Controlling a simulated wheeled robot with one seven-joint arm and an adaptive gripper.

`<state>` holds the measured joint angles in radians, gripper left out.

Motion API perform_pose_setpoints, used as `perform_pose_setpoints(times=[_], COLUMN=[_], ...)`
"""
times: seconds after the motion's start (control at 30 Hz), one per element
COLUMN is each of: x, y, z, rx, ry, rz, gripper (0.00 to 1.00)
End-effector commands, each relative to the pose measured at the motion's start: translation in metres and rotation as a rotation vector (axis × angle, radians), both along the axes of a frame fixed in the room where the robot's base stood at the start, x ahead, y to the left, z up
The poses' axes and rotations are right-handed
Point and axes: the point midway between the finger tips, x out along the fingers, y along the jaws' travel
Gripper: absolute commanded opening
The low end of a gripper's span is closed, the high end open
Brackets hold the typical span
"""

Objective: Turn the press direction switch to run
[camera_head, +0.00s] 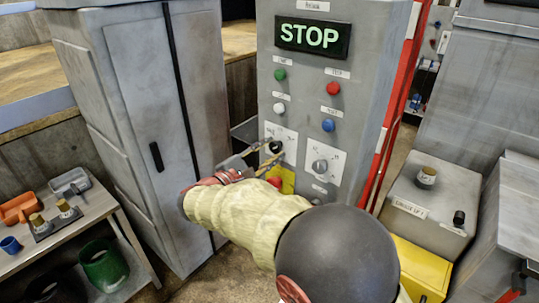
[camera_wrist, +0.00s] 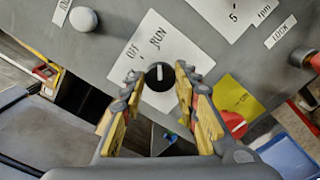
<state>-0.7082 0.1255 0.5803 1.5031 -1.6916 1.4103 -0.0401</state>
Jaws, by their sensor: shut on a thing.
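The press direction switch is a black knob (camera_wrist: 159,78) on a white plate (camera_wrist: 187,52) marked OFF and RUN in the wrist view. A pale line on the knob points up in that view, roughly toward RUN. My gripper (camera_wrist: 158,75) has its yellow-padded fingers on either side of the knob and is shut on it. In the head view, the knob (camera_head: 275,146) is on the grey control panel (camera_head: 305,90), with my gripper (camera_head: 270,154) reaching it from the lower left. My fingers partly cover the plate there.
A grey dial (camera_head: 320,166) is just right of the switch. A red button on a yellow plate (camera_wrist: 238,92) lies close to my right finger. Green, red, white and blue buttons are above, under a lit STOP display (camera_head: 312,37). A tall grey cabinet (camera_head: 140,120) stands left.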

Motion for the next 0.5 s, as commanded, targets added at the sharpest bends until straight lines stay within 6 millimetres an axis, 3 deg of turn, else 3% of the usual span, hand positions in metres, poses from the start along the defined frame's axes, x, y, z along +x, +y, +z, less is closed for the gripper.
perform_pose_setpoints(times=[0.37, 0.4, 0.5], x=[-0.0002, -0.0002, -0.0002], y=[-0.0002, -0.0002, -0.0002], z=[-0.0012, -0.0012, -0.0012], rx=[0.005, 0.005, 0.005], ry=[-0.001, -0.002, -0.002], rz=[0.000, -0.001, -0.001], gripper=[0.05, 0.31, 0.37])
